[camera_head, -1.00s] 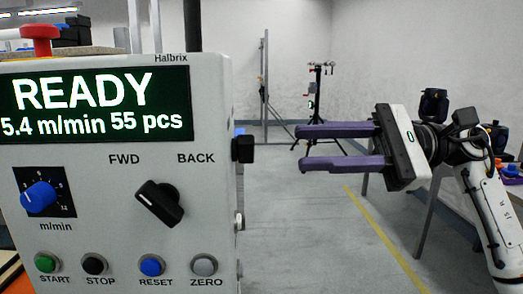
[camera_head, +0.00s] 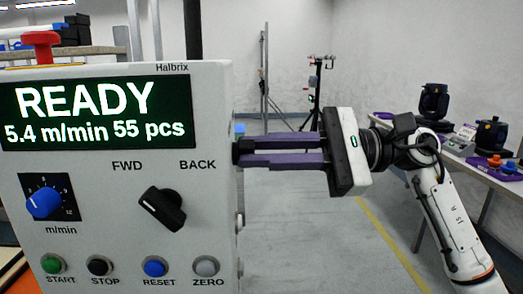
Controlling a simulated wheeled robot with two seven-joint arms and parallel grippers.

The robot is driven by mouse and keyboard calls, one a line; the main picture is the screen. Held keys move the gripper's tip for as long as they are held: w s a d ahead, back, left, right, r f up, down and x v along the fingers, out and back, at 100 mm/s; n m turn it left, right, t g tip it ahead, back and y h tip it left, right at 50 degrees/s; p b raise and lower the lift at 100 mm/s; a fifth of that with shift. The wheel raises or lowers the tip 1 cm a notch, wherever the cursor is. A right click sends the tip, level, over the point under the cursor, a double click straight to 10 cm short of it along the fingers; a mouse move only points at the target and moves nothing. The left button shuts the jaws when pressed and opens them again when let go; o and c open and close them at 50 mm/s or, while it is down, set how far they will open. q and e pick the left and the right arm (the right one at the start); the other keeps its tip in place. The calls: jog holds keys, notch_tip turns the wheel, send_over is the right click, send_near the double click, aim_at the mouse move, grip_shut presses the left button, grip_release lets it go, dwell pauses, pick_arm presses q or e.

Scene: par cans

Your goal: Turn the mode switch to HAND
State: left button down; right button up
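A pale control box (camera_head: 215,110) fills the left. A black knob (camera_head: 241,147) sticks out of its right side face. It is likely the mode switch, but that face is too edge-on to read any HAND marking or the knob's setting. My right gripper (camera_head: 244,151) reaches in from the right, its purple fingers level with their tips at this knob. The fingers are close together, seemingly shut on the knob, which they partly hide. The front black selector (camera_head: 162,208), marked FWD and BACK, tilts with one end toward upper left. My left gripper is not in view.
The display (camera_head: 98,112) reads READY, 5.4 m/min 55 pcs. Below are a blue dial (camera_head: 43,202) and several push buttons; a red mushroom button (camera_head: 40,42) stands on top. A bench (camera_head: 470,158) with equipment stands at the right. The floor between is clear.

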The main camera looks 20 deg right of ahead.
grip_shut()
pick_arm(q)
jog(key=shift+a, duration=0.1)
pick_arm(e)
jog(key=shift+m, duration=0.3)
pick_arm(q)
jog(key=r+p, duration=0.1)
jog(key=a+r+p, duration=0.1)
jog(key=p, duration=0.1)
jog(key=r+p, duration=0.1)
jog(key=p, duration=0.1)
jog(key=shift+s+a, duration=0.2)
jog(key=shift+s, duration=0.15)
pick_arm(e)
jog(key=m, duration=1.5)
jog(key=shift+w, duration=0.3)
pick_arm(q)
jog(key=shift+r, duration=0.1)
pick_arm(e)
jog(key=shift+d+m, duration=0.1)
jog(key=shift+m, duration=0.2)
jog(key=o, duration=0.7)
grip_release()
